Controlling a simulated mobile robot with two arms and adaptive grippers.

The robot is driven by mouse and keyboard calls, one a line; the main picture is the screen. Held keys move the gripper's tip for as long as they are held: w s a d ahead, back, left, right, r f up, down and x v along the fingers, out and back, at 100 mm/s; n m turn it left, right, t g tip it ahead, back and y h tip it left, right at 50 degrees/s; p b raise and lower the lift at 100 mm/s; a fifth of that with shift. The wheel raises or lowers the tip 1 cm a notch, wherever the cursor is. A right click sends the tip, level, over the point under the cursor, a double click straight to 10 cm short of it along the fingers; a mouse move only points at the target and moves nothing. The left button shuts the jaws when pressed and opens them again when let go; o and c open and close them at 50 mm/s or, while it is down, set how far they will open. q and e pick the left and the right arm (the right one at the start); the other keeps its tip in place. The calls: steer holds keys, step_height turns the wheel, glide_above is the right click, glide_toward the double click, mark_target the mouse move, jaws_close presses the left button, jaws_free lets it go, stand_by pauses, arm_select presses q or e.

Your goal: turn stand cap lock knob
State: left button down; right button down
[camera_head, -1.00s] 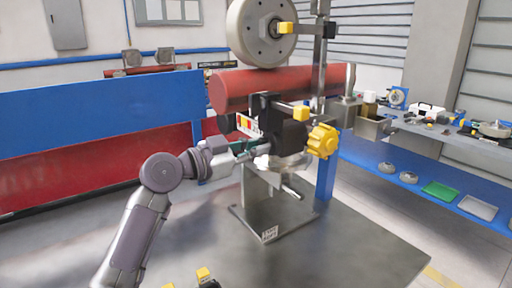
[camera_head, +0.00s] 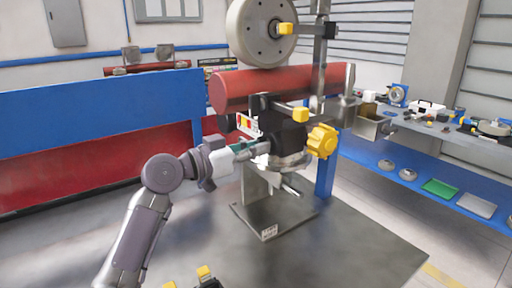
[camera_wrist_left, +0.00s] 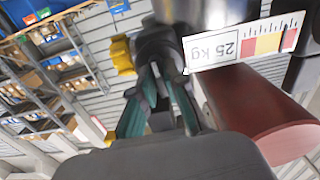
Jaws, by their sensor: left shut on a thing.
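The stand (camera_head: 250,200) rises from a grey base plate on the table. A black block with a scale label (camera_head: 246,124) sits high on it, below a red cylinder (camera_head: 270,86). A yellow lobed knob (camera_head: 322,141) sticks out on the block's right. My left gripper (camera_head: 262,147) reaches the block from the left and is shut on a dark part at the stand. In the left wrist view its teal fingers (camera_wrist_left: 160,92) close around this part, whose exact shape is hidden. The yellow knob (camera_wrist_left: 122,55) shows beyond, apart from the fingers. My right gripper is not in view.
A large pale wheel (camera_head: 262,30) stands above the cylinder. Yellow-ended black levers (camera_head: 301,115) stick out near the block. A small yellow and black item (camera_head: 204,273) is at the bottom edge. A shelf (camera_head: 430,180) with trays is on the right. The table's front right is clear.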

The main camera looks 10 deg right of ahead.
arm_select(q)
steer(key=c, duration=1.2)
jaws_free()
steer(key=v, duration=1.2)
